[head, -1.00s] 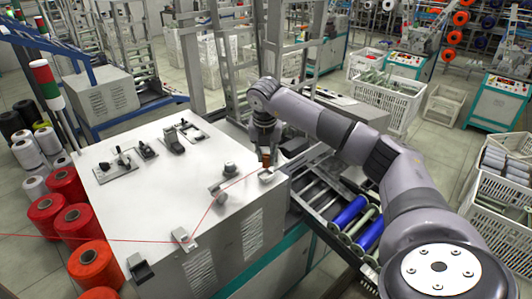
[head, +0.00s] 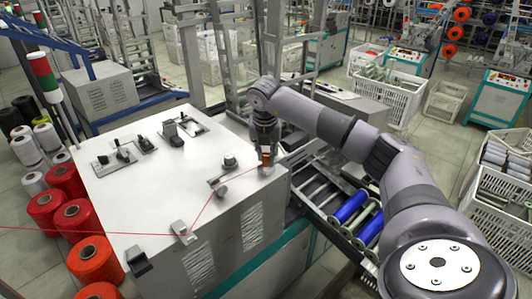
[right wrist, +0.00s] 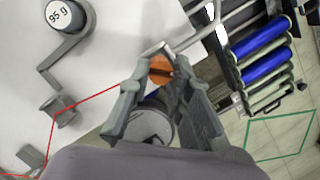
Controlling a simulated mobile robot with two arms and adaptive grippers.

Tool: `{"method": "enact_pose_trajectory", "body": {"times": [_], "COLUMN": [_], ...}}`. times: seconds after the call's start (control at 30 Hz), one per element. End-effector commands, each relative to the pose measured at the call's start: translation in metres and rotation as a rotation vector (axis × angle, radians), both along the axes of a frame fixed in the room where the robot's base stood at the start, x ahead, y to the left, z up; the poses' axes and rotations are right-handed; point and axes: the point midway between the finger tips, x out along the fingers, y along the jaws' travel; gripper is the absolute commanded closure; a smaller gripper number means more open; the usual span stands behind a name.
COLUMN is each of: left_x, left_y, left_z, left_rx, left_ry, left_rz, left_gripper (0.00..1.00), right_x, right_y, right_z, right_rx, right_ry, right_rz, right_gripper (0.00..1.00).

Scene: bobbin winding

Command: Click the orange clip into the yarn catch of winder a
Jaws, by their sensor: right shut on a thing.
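My right gripper (head: 265,153) comes down over the near right corner of the white winder top (head: 130,195). It is shut on the orange clip (right wrist: 160,68), which also shows in the head view (head: 265,160). The red yarn (right wrist: 92,103) runs to the clip. A small pale metal piece, perhaps the yarn catch (head: 266,171), shows just under the clip in the head view. The clip is at or just above it; I cannot tell whether it is seated. My left gripper is not in view.
Beyond the winder's right edge are rails with blue rollers (head: 351,205). Red cones (head: 72,217) stand to the left. Much of the winder top is clear.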

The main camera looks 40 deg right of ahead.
Motion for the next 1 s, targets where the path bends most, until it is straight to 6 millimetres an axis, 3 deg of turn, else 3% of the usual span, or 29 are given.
{"method": "enact_pose_trajectory", "body": {"times": [0.5, 0.7, 0.73, 1.0], "left_x": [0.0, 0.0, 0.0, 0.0], "left_y": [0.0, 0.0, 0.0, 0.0], "left_z": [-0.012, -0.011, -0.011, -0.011], "left_rx": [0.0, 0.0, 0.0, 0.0], "left_ry": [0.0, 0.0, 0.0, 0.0], "left_rz": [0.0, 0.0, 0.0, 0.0], "left_gripper": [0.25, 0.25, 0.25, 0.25], "right_x": [-0.001, 0.0, 0.0, 0.0], "right_y": [0.0, 0.0, 0.0, 0.0], "right_z": [-0.017, -0.015, -0.015, -0.015], "right_rx": [-0.001, 0.0, 0.0, 0.0], "right_ry": [0.001, 0.0, 0.0, 0.0], "right_rz": [0.0, 0.0, 0.0, 0.0], "right_gripper": [1.0, 1.0, 0.79, 0.61]}}
